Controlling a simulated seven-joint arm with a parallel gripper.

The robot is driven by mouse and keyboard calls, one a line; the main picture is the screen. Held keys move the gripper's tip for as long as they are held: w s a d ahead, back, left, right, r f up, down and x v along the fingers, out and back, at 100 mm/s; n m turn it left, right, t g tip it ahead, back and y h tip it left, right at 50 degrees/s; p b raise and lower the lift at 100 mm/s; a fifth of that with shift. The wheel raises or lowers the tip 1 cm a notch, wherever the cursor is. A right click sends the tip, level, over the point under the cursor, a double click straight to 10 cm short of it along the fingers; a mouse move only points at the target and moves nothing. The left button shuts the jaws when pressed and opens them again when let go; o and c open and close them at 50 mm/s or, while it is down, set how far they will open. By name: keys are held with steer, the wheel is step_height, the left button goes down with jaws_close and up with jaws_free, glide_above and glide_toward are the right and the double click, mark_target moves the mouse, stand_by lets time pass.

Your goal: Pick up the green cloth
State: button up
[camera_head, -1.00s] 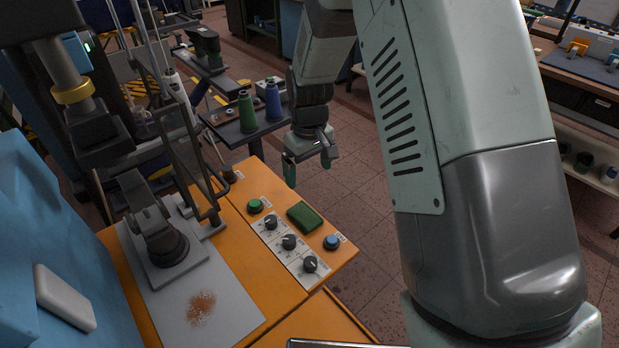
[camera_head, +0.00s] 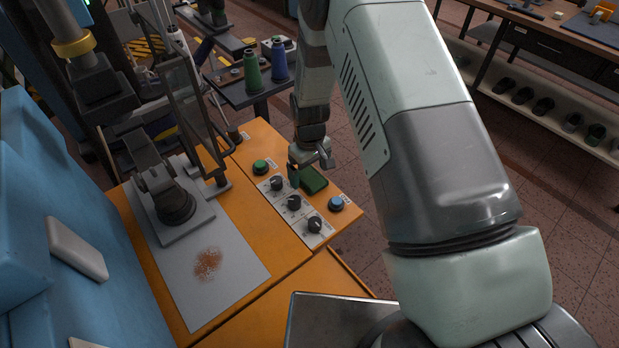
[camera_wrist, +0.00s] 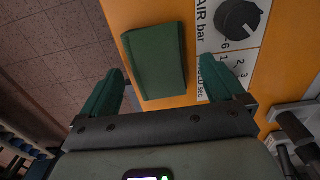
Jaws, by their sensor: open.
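The green cloth (camera_head: 313,180) is a small folded rectangle lying flat on the orange panel, between the green and blue buttons. It also shows in the wrist view (camera_wrist: 156,60), ahead of the fingers. My gripper (camera_head: 308,172) is just above the cloth and partly covers its left side in the head view. In the wrist view my gripper (camera_wrist: 158,84) is open and empty, with one green fingertip toward each side of the cloth. How high the fingertips are above the panel is hard to tell.
Black knobs (camera_head: 294,202) on a white label plate stand close beside the cloth; one knob (camera_wrist: 239,20) is near the right finger. A green button (camera_head: 261,167) and a blue button (camera_head: 335,203) stand nearby. Thread spools (camera_head: 251,72) stand on a dark table behind.

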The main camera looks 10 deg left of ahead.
mark_target(309, 176)
steer(key=shift+f, duration=0.5)
steer(key=shift+c, duration=0.2)
steer(key=c, duration=1.1)
step_height(309, 176, up, 10)
steer(key=shift+r, duration=0.1)
